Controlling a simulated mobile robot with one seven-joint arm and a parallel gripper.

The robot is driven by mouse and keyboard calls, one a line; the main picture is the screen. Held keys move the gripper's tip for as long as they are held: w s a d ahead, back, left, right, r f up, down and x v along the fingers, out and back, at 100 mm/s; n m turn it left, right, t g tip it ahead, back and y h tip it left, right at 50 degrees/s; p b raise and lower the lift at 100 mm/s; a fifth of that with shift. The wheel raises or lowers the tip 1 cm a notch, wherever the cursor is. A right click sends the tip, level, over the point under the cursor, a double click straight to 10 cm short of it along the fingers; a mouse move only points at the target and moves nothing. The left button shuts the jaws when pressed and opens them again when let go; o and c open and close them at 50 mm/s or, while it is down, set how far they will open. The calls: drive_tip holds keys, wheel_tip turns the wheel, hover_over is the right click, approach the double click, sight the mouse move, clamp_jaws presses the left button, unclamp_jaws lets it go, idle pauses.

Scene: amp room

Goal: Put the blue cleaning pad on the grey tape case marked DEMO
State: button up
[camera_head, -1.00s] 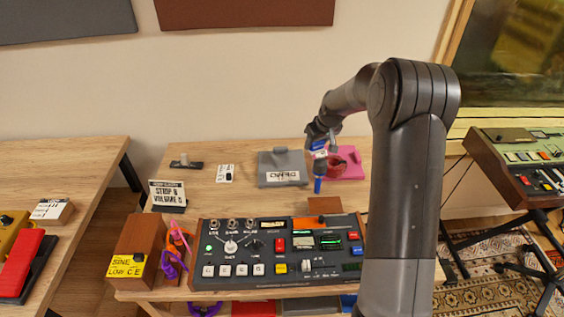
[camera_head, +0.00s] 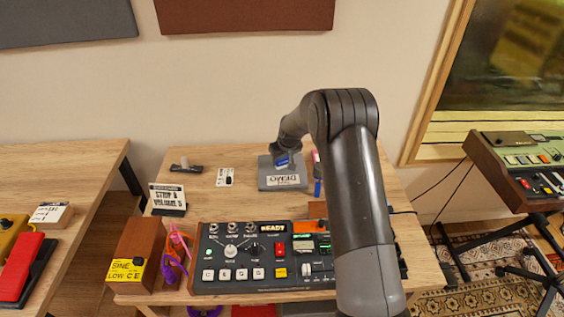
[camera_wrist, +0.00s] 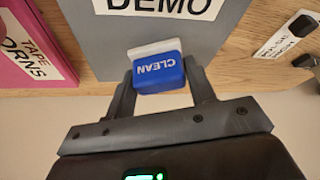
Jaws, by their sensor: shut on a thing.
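The grey tape case (camera_head: 268,179) with a white DEMO label lies flat on the wooden table. It also fills the middle of the wrist view (camera_wrist: 150,35). My gripper (camera_head: 284,163) is over the far part of this case. In the wrist view my gripper (camera_wrist: 161,87) is shut on the blue cleaning pad (camera_wrist: 158,75), a small block with a white layer and the word CLEAN. The pad shows as a blue patch in the head view (camera_head: 282,160). I cannot tell whether the pad touches the case.
A pink tape case (camera_wrist: 35,60) lies beside the grey one, mostly behind my arm in the head view. A blue upright object (camera_head: 317,186) stands at the grey case's right. A control console (camera_head: 240,273) fills the table's front. A STRIP 5 sign (camera_head: 168,197) stands left.

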drive_tip(key=shift+f, duration=0.8)
drive_tip(key=shift+f, duration=0.1)
drive_tip(key=o, duration=1)
drive_tip(key=shift+c, duration=0.2)
